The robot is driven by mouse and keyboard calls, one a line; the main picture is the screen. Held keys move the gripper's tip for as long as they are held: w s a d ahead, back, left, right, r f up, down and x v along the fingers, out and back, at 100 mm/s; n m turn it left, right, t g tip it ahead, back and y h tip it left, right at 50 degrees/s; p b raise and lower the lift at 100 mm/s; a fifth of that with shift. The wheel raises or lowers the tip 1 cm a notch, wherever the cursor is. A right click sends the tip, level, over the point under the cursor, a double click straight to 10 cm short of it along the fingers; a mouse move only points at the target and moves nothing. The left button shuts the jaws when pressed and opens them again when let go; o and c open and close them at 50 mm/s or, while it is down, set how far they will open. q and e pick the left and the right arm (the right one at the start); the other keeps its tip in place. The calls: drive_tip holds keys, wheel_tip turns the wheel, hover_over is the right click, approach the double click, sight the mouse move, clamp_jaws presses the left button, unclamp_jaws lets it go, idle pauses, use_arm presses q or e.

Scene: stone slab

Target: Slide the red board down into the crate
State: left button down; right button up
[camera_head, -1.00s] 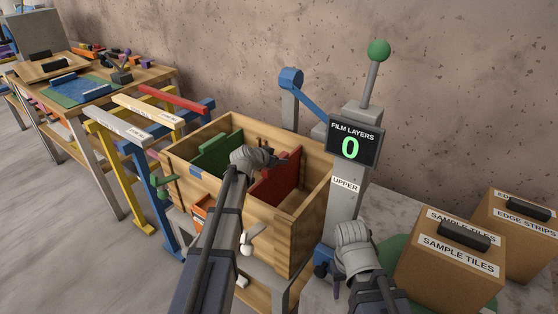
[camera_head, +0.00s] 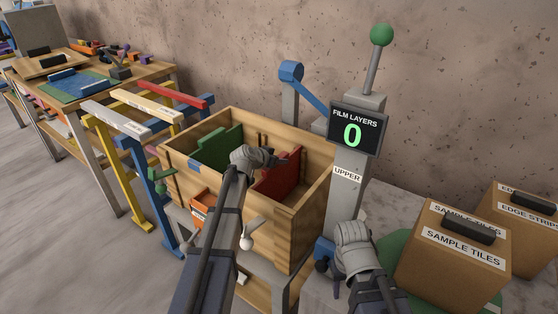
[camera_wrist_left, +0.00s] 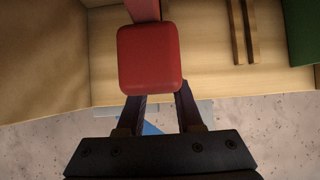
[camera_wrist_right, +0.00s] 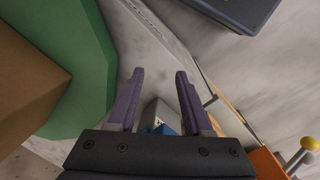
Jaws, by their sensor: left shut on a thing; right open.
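The red board (camera_head: 287,177) stands upright inside the wooden crate (camera_head: 263,222), in its right part. Its lower part is hidden behind the crate's front wall. My left gripper (camera_head: 279,161) reaches over the front wall and is shut on the board's top. In the left wrist view, the red board's block-like end (camera_wrist_left: 150,60) sits between the fingers (camera_wrist_left: 160,103), with crate wood behind.
A green board (camera_head: 220,150) stands in the crate's left part. A post with a "FILM LAYERS 0" display (camera_head: 354,130) rises to the right. Cardboard boxes (camera_head: 450,268) sit far right. Colored trestles (camera_head: 150,180) stand close on the left.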

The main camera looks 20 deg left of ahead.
use_arm(q)
drive_tip(key=shift+c, duration=2.4)
unclamp_jaws()
drive_tip(key=shift+r, duration=0.1)
use_arm(e)
drive_tip(key=shift+r, duration=0.1)
use_arm(q)
wheel_tip(320, 180, up, 10)
drive_tip(key=p, duration=1)
use_arm(e)
wheel_tip(320, 180, up, 10)
